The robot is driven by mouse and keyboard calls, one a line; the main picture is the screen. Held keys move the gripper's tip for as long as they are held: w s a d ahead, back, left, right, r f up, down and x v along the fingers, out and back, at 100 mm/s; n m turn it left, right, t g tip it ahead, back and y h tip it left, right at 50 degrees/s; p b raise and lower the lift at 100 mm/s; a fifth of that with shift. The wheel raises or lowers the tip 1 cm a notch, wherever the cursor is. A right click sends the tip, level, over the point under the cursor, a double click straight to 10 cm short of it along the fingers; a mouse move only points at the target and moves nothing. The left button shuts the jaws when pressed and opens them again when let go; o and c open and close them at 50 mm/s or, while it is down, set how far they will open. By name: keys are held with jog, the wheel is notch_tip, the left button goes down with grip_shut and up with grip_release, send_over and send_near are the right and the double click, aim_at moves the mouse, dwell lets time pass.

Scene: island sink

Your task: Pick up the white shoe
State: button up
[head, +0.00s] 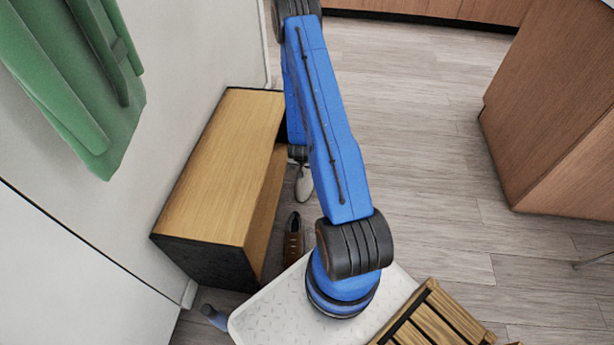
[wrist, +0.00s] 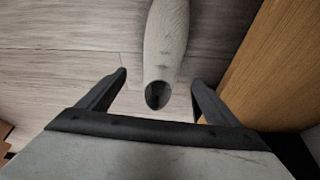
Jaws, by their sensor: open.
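The white shoe (head: 304,184) lies on the wood floor beside the wooden bench in the head view, partly hidden behind my blue arm. In the wrist view the pale shoe (wrist: 165,45) runs down from the top edge, with its dark opening (wrist: 158,95) at the near end. My gripper (wrist: 158,78) is open and empty. Its two dark fingers stand to the left and right of the shoe's near end, with a gap on each side. I cannot tell how high the fingers are above the floor. In the head view my arm hides most of the gripper.
The wooden bench (head: 212,150) stands close on the left, against the wall; its side (wrist: 270,65) is near my right finger in the wrist view. A brown shoe (head: 294,238) lies nearer me. A wooden cabinet (head: 555,110) stands at right. The floor (head: 420,130) between is clear.

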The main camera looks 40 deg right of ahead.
aim_at(307, 175)
jog(key=shift+a+x, duration=0.15)
jog(key=shift+x, duration=2.65)
jog(key=shift+a+x, duration=0.1)
jog(key=shift+x, duration=2.7)
jog(key=shift+c, duration=0.7)
jog(key=c, duration=1.2)
